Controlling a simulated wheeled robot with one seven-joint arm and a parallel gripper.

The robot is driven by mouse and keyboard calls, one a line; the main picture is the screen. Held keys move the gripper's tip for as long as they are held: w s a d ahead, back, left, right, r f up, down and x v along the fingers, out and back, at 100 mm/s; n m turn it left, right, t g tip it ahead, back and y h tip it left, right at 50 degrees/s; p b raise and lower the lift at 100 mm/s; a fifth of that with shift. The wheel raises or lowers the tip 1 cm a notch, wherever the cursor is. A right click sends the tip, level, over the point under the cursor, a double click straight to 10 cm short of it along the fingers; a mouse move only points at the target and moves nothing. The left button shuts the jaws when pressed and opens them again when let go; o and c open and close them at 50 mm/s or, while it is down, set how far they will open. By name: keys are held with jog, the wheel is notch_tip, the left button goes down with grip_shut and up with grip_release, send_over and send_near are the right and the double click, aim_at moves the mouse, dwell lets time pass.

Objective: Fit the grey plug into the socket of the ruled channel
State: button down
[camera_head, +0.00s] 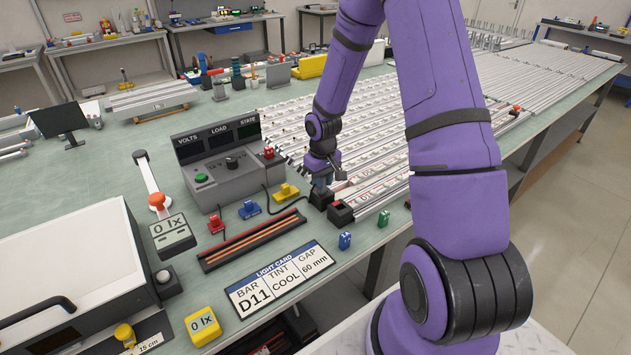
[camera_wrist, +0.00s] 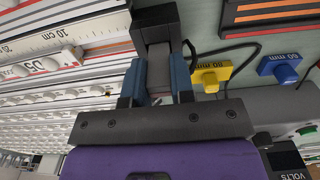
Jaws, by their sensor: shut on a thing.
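My gripper (camera_wrist: 158,85) has blue fingers shut on the grey plug (camera_wrist: 158,68) in the wrist view. The plug's far end lies at a black socket block (camera_wrist: 155,14), between its dark side walls; I cannot tell how deep it sits. The ruled channel (camera_wrist: 70,35), with centimetre marks and a red line, runs left from the block. In the head view my gripper (camera_head: 325,178) points down near the channel ends; the plug is hard to make out there. Black end blocks (camera_head: 341,213) stand at the near ends of the channels.
A grey power unit (camera_head: 222,165) with a cable stands left of my gripper. Yellow (camera_head: 286,193), blue (camera_head: 249,209) and red (camera_head: 216,224) gauge blocks lie near it. An orange-striped black tray (camera_head: 250,243) and a light card (camera_head: 278,281) lie in front. Many channels fill the table behind.

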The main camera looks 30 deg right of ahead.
jog(key=shift+f, duration=0.5)
jog(key=shift+f, duration=0.1)
jog(key=c, duration=1)
grip_release()
